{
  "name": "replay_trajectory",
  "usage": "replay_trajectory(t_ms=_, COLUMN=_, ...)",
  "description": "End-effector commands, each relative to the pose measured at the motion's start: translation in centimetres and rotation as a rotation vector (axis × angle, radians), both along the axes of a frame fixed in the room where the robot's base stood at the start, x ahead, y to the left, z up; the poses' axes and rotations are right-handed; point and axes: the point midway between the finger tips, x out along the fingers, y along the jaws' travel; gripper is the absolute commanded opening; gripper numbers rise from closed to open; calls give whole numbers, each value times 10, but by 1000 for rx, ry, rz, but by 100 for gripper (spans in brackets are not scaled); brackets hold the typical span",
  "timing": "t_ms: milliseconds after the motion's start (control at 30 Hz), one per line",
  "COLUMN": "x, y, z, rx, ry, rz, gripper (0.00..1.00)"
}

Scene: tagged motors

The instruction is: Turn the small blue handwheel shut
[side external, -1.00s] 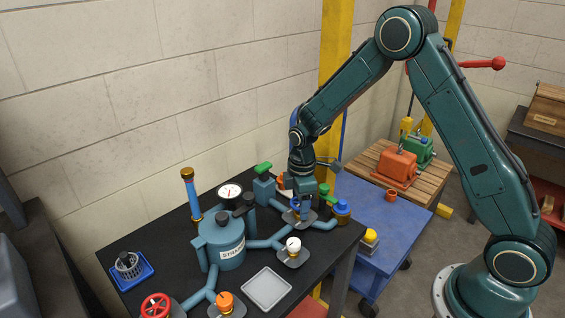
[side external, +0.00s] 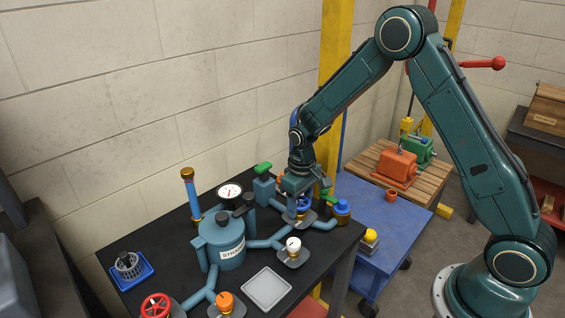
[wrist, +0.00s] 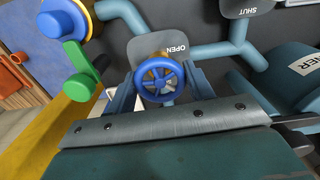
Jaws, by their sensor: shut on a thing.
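The small blue handwheel (side external: 304,204) is on the pipework at the back right of the black bench. In the wrist view the spoked blue handwheel (wrist: 159,63) sits between the two blue-grey fingers of my gripper (wrist: 160,84), one on each side of the rim. In the side external view my gripper (side external: 303,202) points down and is shut on the wheel. A grey tag plate reading OPEN (wrist: 175,48) lies just behind the wheel, and another reading SHUT (wrist: 242,10) is farther up right. The wheel's stem is hidden.
A blue-capped fitting (side external: 342,209) and a green lever (wrist: 78,70) stand close beside the wheel. The labelled strainer (side external: 222,245), a white-knobbed valve (side external: 293,246) and a grey tray (side external: 266,289) are nearby. A blue cart (side external: 375,220) stands right of the bench.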

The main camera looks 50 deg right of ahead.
Motion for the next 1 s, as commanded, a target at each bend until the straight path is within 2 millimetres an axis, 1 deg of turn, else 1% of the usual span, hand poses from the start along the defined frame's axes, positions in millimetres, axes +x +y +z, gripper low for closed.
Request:
replay_trajectory(t_ms=600, x=0, y=0, z=1, rx=0, ry=-1, rz=-579, gripper=29)
replay_trajectory(t_ms=800, x=0, y=0, z=1, rx=0, ry=-1, rz=-724, gripper=29)
replay_trajectory(t_ms=1000, x=0, y=0, z=1, rx=0, ry=-2, rz=-813, gripper=29)
